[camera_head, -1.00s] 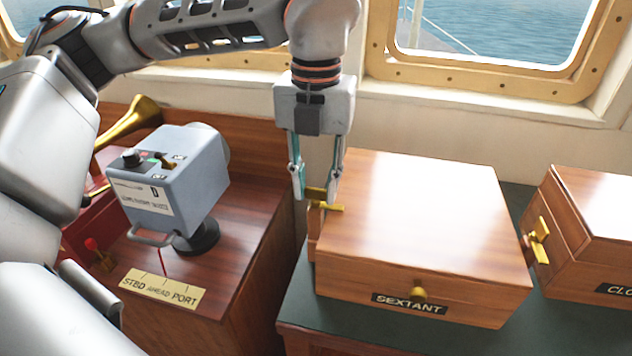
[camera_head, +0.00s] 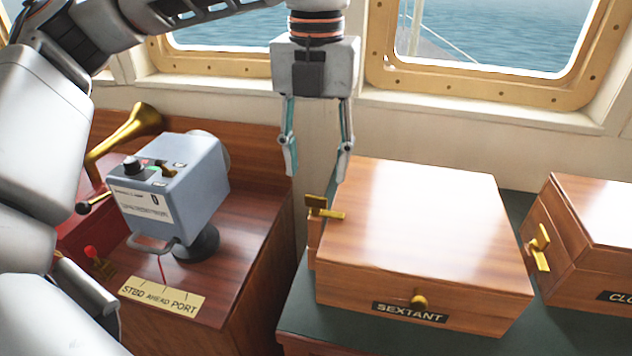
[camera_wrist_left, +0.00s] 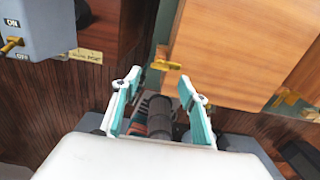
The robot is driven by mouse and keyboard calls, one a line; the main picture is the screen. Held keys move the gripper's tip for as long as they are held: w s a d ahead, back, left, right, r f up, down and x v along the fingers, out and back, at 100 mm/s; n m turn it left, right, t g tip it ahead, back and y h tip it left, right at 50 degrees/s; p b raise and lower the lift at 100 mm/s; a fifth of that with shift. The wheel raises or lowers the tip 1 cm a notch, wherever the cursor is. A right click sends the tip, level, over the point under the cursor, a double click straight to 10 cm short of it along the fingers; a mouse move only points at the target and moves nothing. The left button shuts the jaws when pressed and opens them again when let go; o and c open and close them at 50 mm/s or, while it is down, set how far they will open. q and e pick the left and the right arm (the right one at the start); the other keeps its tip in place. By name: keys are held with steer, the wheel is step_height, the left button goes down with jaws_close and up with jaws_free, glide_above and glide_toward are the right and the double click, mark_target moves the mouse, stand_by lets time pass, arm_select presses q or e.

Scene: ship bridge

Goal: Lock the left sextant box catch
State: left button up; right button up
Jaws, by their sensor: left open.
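The sextant box (camera_head: 420,225) is a closed wooden box with a SEXTANT label and a brass knob on its front. Its left catch (camera_head: 330,215) is a brass bar with an upright tab at the box's left side. The catch also shows in the left wrist view (camera_wrist_left: 167,65), just beyond the fingertips. My left gripper (camera_head: 314,174) is open and empty, pointing down above the catch and apart from it. Its two fingers show in the left wrist view (camera_wrist_left: 159,82) with the catch ahead between them. My right gripper is not in view.
A second wooden box (camera_head: 590,235) stands to the right, with a brass catch (camera_head: 541,248) in the gap. A grey-blue control box (camera_head: 170,190) and brass horn (camera_head: 125,135) stand on the left console. Windows line the back wall.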

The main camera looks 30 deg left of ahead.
arm_select(q)
step_height(320, 180, up, 6)
stand_by(0.6)
